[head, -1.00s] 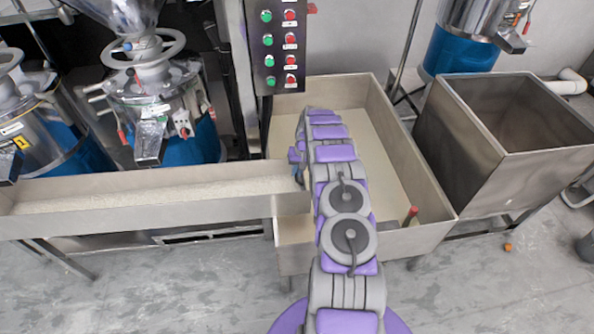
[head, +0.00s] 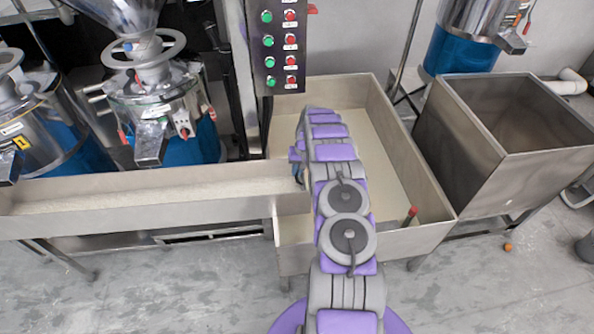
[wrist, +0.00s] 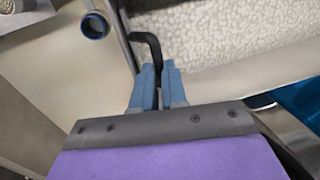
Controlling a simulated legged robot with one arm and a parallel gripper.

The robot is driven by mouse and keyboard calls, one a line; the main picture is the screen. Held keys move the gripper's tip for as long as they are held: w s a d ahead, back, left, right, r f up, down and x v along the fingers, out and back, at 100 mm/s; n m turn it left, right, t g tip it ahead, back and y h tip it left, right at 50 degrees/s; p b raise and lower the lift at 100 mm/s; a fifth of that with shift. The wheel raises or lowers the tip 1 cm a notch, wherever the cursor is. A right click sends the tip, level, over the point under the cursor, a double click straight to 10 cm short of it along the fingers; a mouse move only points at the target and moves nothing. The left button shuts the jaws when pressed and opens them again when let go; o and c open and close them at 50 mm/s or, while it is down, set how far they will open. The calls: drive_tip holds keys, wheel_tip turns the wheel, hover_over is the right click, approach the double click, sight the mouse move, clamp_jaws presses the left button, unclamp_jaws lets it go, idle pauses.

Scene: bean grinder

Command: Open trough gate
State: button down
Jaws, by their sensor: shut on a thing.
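The long metal trough (head: 140,216) runs in from the left and meets a wide metal bin (head: 437,228) holding pale material. The trough holds pale grain, which shows close up in the wrist view (wrist: 215,35). My gripper (wrist: 157,72) has its two blue fingers closed on a black bent handle (wrist: 148,42). The handle stands beside a thin metal edge at the trough's end. In the head view my arm reaches over the bin and mostly hides the handle and gate. I cannot tell how far the gate is open.
A control panel (head: 282,45) with green and red buttons hangs behind the bin. Grinders (head: 160,100) stand behind the trough. An empty metal container (head: 470,150) is at the right. A red-tipped handle (head: 410,215) stands at the bin's right front. The floor in front is mostly clear.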

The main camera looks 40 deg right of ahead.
drive_tip(key=v, duration=0.1)
drive_tip(key=p+v, duration=0.1)
drive_tip(key=v, duration=0.2)
drive_tip(key=shift+w+a+r+p, duration=0.25)
drive_tip(key=shift+r+p, duration=0.1)
drive_tip(key=shift+r, duration=0.1)
drive_tip(key=c, duration=1.4)
unclamp_jaws()
drive_tip(key=shift+s+r, duration=0.1)
drive_tip(key=shift+r, duration=0.05)
drive_tip(key=shift+c, duration=0.2)
drive_tip(key=shift+a, duration=0.1)
drive_tip(key=p+v, duration=0.2)
drive_tip(key=v, duration=1.5)
